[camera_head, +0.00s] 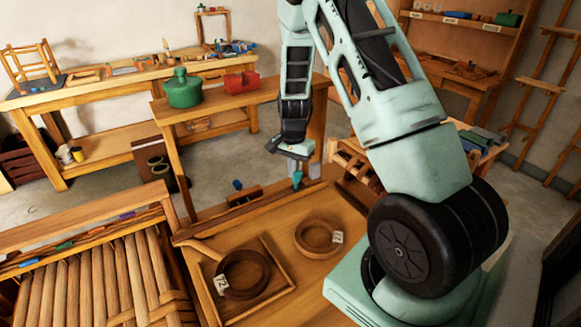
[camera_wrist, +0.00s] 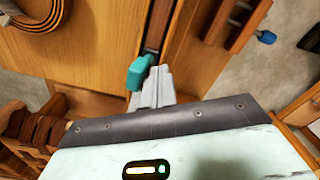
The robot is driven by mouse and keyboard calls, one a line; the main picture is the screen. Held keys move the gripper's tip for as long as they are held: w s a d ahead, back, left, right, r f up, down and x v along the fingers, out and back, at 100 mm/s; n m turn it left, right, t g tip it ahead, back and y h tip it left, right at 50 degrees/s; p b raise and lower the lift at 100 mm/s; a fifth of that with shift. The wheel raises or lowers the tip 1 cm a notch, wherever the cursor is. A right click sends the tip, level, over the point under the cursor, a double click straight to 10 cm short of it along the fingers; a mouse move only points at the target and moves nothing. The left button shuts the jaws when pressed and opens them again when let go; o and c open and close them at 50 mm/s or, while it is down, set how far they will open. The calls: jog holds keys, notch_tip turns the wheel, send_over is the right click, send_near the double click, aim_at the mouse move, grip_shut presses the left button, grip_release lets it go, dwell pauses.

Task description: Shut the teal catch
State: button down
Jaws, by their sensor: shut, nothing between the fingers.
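The teal catch (camera_head: 297,178) is a small block at the far edge of the wooden bench top, just under my gripper. In the wrist view the teal catch (camera_wrist: 139,72) sits beside a dark slot between two wooden boards. My gripper (camera_head: 302,172) points down at it. In the wrist view my gripper (camera_wrist: 158,82) is shut with nothing held, its fingertips right beside the catch on its right side. I cannot tell whether they touch. The fingers hide part of the catch's lower right side.
On the bench are a dark coil (camera_head: 242,273) in a shallow wooden tray (camera_head: 278,290) and a lighter coil (camera_head: 319,236). A slatted rack (camera_head: 100,280) stands at left. A green jar (camera_head: 183,90) and red block (camera_head: 241,82) sit on the table behind.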

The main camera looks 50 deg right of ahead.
jog(key=shift+s, duration=0.25)
jog(key=shift+r, duration=0.1)
notch_tip(320, 180, up, 8)
jog(key=w+p, duration=0.1)
jog(key=p, duration=0.5)
jog(key=shift+w+d, duration=0.15)
jog(key=shift+w, duration=0.15)
dwell(0.4)
